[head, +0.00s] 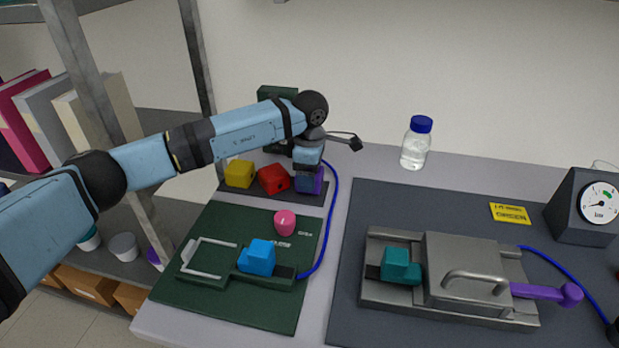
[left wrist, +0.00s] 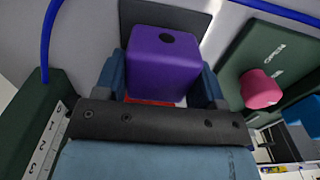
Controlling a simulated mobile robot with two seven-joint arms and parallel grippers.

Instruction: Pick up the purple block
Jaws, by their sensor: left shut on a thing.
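The purple block (head: 319,178) is at the right end of a row of blocks on a dark mat, partly hidden by my left gripper (head: 309,182). In the left wrist view the purple block (left wrist: 163,72), with a dark round spot on one face, sits between the two fingers of my left gripper (left wrist: 162,84). The gripper is shut on it. I cannot tell whether the block still touches the mat. My right gripper is not in view.
A red block (head: 273,179) and a yellow block (head: 240,174) stand left of the gripper. In front is a green board (head: 220,308) with a blue block (head: 258,257) and pink knob (head: 285,222). A blue tube (head: 334,215) runs close on the right. A bottle (head: 415,148) stands behind.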

